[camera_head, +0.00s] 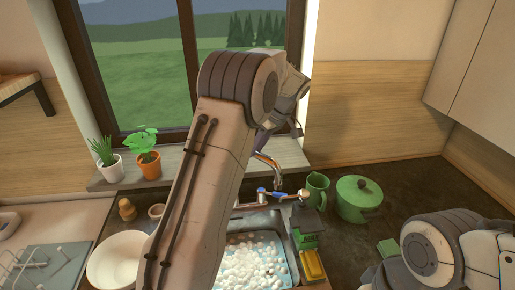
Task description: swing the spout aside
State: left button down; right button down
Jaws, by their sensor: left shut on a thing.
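The chrome spout (268,161) curves down over the back of the sink (283,247), by the tap body with a blue part (263,193). My left arm rises across the middle of the view and bends down behind its elbow. My left gripper (263,143) is at the upper part of the spout and shut on it. Its fingers are mostly hidden by my arm. Part of my right arm shows at the lower right; its gripper is not in view.
White foam (254,262) fills the sink. A white bowl (117,259) stands left; potted plants (148,160) line the sill.

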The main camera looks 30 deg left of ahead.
pick_arm(q)
jog(key=c, duration=0.7)
grip_release()
jog(key=shift+a, duration=0.1)
jog(key=shift+o, duration=0.2)
jog(key=shift+d+r, duration=0.2)
jog(key=shift+r, duration=0.1)
jog(key=s+b+v, duration=0.1)
jog(key=b+v, duration=0.1)
jog(key=v, duration=0.7)
jog(key=shift+w+d+r, duration=0.2)
jog(key=shift+w+r, duration=0.15)
jog(key=shift+w, duration=0.15)
